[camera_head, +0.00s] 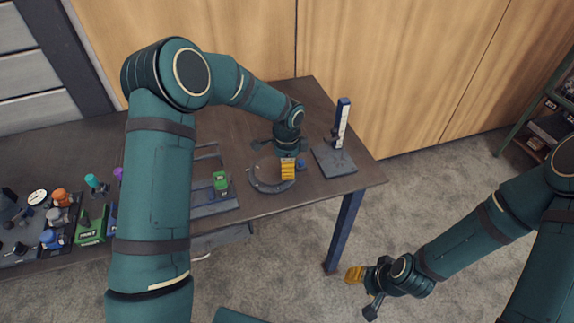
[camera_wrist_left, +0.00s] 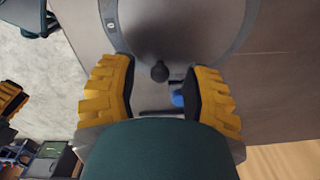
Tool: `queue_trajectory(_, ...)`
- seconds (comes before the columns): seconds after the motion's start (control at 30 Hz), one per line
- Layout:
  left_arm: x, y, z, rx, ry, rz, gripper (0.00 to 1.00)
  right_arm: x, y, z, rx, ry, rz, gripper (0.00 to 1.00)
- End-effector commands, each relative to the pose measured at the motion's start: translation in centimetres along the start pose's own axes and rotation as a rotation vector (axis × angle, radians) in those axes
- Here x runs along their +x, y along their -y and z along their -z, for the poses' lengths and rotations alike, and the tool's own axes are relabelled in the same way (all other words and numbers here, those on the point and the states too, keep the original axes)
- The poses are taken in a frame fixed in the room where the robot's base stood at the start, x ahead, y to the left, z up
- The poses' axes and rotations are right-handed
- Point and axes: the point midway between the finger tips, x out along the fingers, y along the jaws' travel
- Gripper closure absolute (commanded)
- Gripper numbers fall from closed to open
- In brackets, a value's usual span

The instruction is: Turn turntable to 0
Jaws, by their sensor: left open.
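The turntable (camera_head: 258,185) is a round grey disc with a ring around it, near the table's front edge in the head view. In the left wrist view the turntable (camera_wrist_left: 200,22) fills the top, with a "0" mark on its ring at upper left. A small dark round knob (camera_wrist_left: 160,71) shows between the fingers, apart from both. My left gripper (camera_head: 288,170) is over the turntable's right side, its yellow fingers spread and empty; they also show in the left wrist view (camera_wrist_left: 160,92). My right gripper (camera_head: 362,290) hangs over the floor, fingers apart and empty.
A grey stand with a blue and white upright (camera_head: 342,125) is right of the turntable. A grey fixture with a green block (camera_head: 221,181) is to its left. Several coloured parts lie farther left. A small blue piece (camera_wrist_left: 178,97) is beside the right finger.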

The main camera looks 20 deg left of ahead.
Motion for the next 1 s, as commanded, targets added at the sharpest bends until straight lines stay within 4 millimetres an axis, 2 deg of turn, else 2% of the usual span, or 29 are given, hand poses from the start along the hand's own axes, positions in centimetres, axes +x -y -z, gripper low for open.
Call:
queue_trajectory(0.07,0.0,0.0,0.0,0.000,0.000,0.000,0.53,0.0,0.0,0.0,0.000,0.000,0.000,0.53)
queue_trajectory(0.17,0.0,0.0,0.0,0.000,0.000,0.000,0.81,0.0,0.0,0.0,0.000,0.000,0.000,0.53)
queue_trajectory(0.2,0.0,0.0,0.0,0.000,0.000,0.000,0.95,0.0,0.0,0.0,0.000,0.000,0.000,0.53)
queue_trajectory(0.23,0.0,0.0,0.0,0.000,0.000,0.000,1.00,0.0,0.0,0.0,0.000,0.000,0.000,0.53)
queue_trajectory(0.67,0.0,0.1,0.1,-0.028,-0.001,0.000,1.00,0.1,0.0,0.0,0.000,0.000,0.000,0.53)
queue_trajectory(1.0,0.0,1.1,0.3,-0.233,0.000,0.001,1.00,0.5,-0.2,-0.2,-0.001,0.004,0.000,0.53)
